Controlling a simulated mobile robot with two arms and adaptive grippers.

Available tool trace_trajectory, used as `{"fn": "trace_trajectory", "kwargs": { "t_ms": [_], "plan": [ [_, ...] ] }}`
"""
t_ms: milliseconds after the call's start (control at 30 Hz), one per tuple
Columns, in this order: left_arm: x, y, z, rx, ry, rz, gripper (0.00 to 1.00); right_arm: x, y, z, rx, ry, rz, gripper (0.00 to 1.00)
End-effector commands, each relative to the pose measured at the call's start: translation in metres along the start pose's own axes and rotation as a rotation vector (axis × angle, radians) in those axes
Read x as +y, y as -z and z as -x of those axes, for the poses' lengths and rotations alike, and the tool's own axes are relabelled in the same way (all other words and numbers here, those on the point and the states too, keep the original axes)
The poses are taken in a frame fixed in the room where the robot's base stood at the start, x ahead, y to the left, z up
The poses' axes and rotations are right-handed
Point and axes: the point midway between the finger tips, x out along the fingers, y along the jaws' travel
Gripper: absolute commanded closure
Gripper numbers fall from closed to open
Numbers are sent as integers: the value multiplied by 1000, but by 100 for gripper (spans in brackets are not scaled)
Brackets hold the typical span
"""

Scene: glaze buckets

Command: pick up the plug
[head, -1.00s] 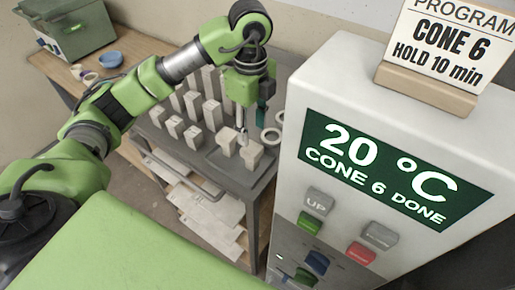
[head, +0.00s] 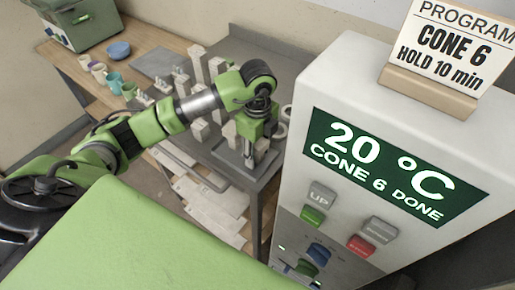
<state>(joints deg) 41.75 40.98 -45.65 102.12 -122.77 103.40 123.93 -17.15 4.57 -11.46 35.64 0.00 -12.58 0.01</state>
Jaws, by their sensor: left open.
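My left gripper (head: 248,160) points down over the front right part of a grey metal cart (head: 273,165). Its fingers are small and partly hidden by my own wrist, among pale blocks on the cart top. A pale block (head: 229,132) stands just left of the gripper, and another (head: 262,146) is close on its right. I cannot make out which piece, if any, is the plug; it may be hidden behind the gripper. The gripper is open, and I see nothing held in it. My right gripper is not in view.
Several pale posts (head: 197,62) stand across the cart. White kiln furniture slabs (head: 215,208) lie on its lower shelf. A tall white control cabinet (head: 330,90) stands close at right. A wooden bench (head: 70,66) at left holds cups and a blue bowl (head: 119,49).

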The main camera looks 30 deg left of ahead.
Motion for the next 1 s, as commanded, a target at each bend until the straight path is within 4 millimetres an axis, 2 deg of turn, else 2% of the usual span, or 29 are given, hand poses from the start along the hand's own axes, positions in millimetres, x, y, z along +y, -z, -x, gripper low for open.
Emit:
{"fn": "trace_trajectory", "kwargs": {
  "t_ms": [167, 267, 300, 333, 800, 1000],
  "plan": [
    [0, 0, -1, 0, 0, 0, 60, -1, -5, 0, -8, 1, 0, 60],
    [0, 0, -1, 0, 0, 0, 80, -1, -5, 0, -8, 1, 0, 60],
    [0, 0, -1, 0, 0, 0, 91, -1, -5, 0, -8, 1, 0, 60],
    [0, 0, -1, 0, 0, 0, 92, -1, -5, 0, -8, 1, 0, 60],
    [0, 0, 0, 0, 1, 1, 94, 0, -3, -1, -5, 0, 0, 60],
    [-1, 0, 10, 0, 4, 2, 94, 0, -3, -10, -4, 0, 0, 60]
  ]
}}
